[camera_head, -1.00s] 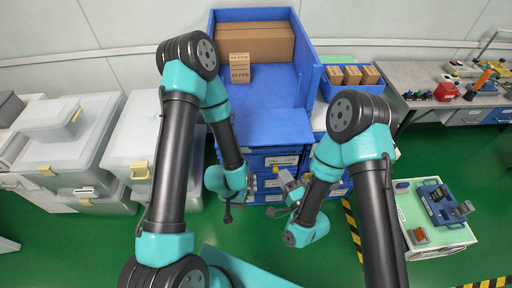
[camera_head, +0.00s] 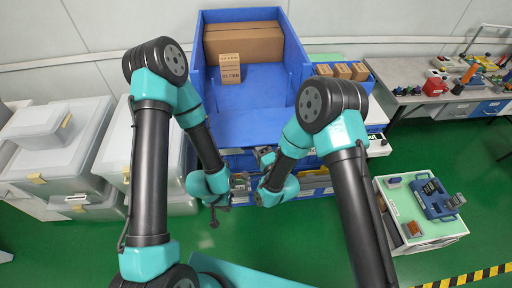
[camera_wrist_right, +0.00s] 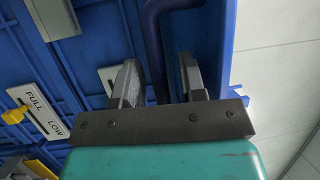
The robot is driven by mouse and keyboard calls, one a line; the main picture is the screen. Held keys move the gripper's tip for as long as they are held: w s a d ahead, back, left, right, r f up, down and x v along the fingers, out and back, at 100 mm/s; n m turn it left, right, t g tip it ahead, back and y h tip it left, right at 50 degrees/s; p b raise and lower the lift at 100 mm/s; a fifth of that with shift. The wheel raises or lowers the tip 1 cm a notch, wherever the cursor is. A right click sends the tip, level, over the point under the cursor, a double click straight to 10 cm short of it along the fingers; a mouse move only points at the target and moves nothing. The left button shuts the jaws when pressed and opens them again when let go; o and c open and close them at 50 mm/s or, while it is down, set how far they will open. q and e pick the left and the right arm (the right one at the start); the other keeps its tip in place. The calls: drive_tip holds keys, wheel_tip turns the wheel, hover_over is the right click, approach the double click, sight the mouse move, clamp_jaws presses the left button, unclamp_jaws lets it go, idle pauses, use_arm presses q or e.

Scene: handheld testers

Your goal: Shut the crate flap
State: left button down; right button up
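The blue crate (camera_head: 203,75) stands at the back centre with its top open. Its front flap (camera_head: 255,125) shows as a blue panel at the near side, and I cannot tell its exact angle.
Cardboard boxes (camera_head: 245,42) sit inside the crate. A side bin with small boxes (camera_head: 342,70) is at its right. Grey lidded containers (camera_head: 60,150) stand left; a cart with a blue case (camera_head: 434,200) stands right. The green floor in front is open.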

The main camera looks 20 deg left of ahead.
clamp_jaws()
idle(0.3)
drive_tip(key=shift+r, duration=0.15)
idle(0.3)
